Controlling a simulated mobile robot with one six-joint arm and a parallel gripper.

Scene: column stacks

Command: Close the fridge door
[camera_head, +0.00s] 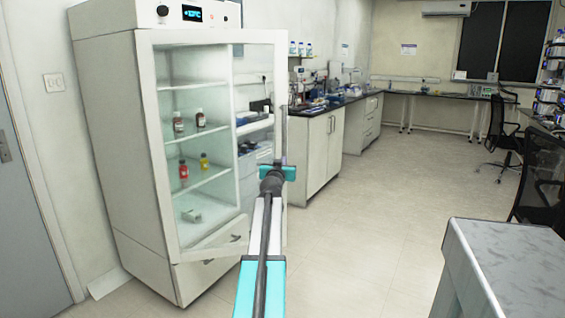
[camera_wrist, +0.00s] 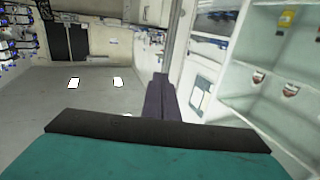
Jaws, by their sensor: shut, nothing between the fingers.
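The white fridge (camera_head: 105,130) stands at the left, with shelves and bottles showing. Its glass-fronted door (camera_head: 146,110) stands ajar, its frame reaching right past the fridge body. A vertical handle bar (camera_head: 284,130) runs along the right edge. My gripper (camera_head: 278,168) is at that right edge, at about middle height. The wrist view shows its dark fingers (camera_wrist: 160,85) together and empty, beside a pale upright frame (camera_wrist: 181,40), with shelves to the right. I cannot tell if the fingers touch the door.
A grey-topped table (camera_head: 510,255) stands at the lower right. Lab counters (camera_head: 322,145) run behind the fridge, and black chairs (camera_head: 503,140) are at the right. The floor (camera_head: 370,220) between them is clear.

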